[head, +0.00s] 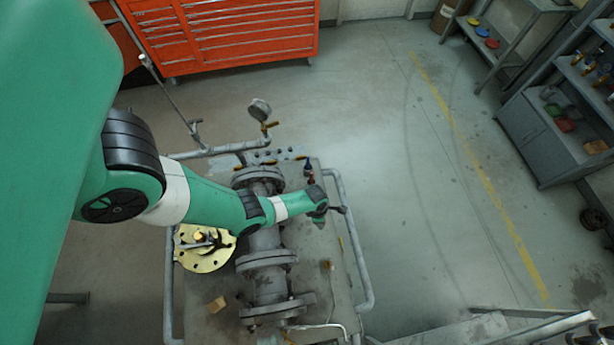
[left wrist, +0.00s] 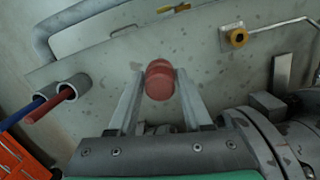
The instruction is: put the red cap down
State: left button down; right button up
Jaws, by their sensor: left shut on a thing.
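The red cap (left wrist: 159,80) is between the two fingers of my left gripper (left wrist: 158,82) in the left wrist view. The fingers are shut on its sides, and it is held above the grey table plate (left wrist: 200,70). In the head view my left gripper (head: 341,210) is over the right side of the table, beside the pipe and valve assembly (head: 265,250). The cap itself cannot be made out there. My right gripper is not in view.
A grey holder with a blue and a red rod (left wrist: 50,110) stands to the left in the wrist view. A yellow-ringed fitting (left wrist: 237,37) is at upper right. A rail (head: 360,260) edges the table.

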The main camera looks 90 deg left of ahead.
pick_arm(q)
jog(key=shift+s+a+r, duration=0.1)
jog(key=shift+a, duration=0.5)
jog(key=shift+d+f, duration=0.1)
jog(key=shift+f, duration=0.15)
notch_tip(320, 180, down, 10)
jog(key=b, duration=1)
jog(key=shift+r, duration=0.25)
jog(key=shift+f, duration=0.15)
jog(key=c, duration=0.8)
grip_release()
jog(key=o, duration=0.5)
jog(key=shift+c, duration=0.2)
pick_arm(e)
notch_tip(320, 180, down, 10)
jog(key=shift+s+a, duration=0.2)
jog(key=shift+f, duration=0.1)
